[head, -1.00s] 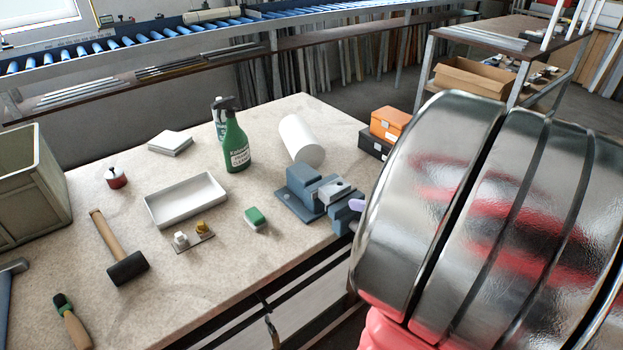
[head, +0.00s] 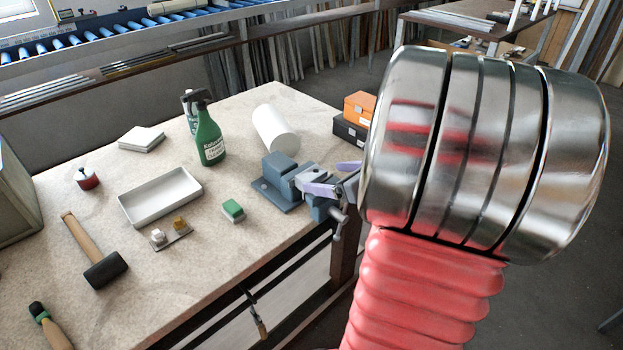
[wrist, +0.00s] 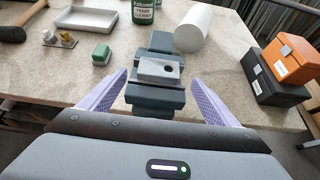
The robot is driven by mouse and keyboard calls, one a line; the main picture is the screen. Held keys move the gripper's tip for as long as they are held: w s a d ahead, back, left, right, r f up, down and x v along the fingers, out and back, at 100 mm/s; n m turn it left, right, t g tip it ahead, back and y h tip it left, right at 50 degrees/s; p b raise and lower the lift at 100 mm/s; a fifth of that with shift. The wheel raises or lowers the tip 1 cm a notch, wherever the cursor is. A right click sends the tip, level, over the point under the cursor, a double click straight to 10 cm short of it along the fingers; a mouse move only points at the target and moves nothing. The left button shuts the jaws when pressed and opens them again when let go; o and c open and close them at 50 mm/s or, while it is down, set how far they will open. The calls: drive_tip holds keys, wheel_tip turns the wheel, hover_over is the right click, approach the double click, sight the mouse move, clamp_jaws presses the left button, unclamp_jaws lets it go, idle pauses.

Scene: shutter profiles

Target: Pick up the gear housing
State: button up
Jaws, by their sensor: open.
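A light grey block with a dark round hole (wrist: 158,71), which looks like the gear housing, sits in the blue-grey vise (wrist: 170,42). In the head view the vise (head: 280,182) stands at the table's front right edge, with the grey block (head: 306,176) partly behind my fingers. My gripper (wrist: 160,73) is open, its lilac fingers left and right of the block with gaps on both sides. In the head view the gripper (head: 334,178) shows only as lilac fingertips beside the vise; my arm hides the rest.
A white cylinder (wrist: 194,28) lies behind the vise. Orange (wrist: 294,58) and black (wrist: 275,86) boxes stand to the right. A green-and-white block (head: 233,210), a white tray (head: 160,197) and a green spray bottle (head: 208,138) are on the left.

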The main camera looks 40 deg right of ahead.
sight(314, 175)
drive_tip(key=shift+x, duration=2.65)
drive_tip(key=shift+r, duration=0.2)
drive_tip(key=shift+c, duration=0.2)
drive_tip(key=c, duration=1.4)
drive_tip(key=shift+w+r, duration=0.1)
drive_tip(key=shift+r, duration=0.05)
wheel_tip(314, 175, up, 10)
drive_tip(key=shift+f, duration=0.1)
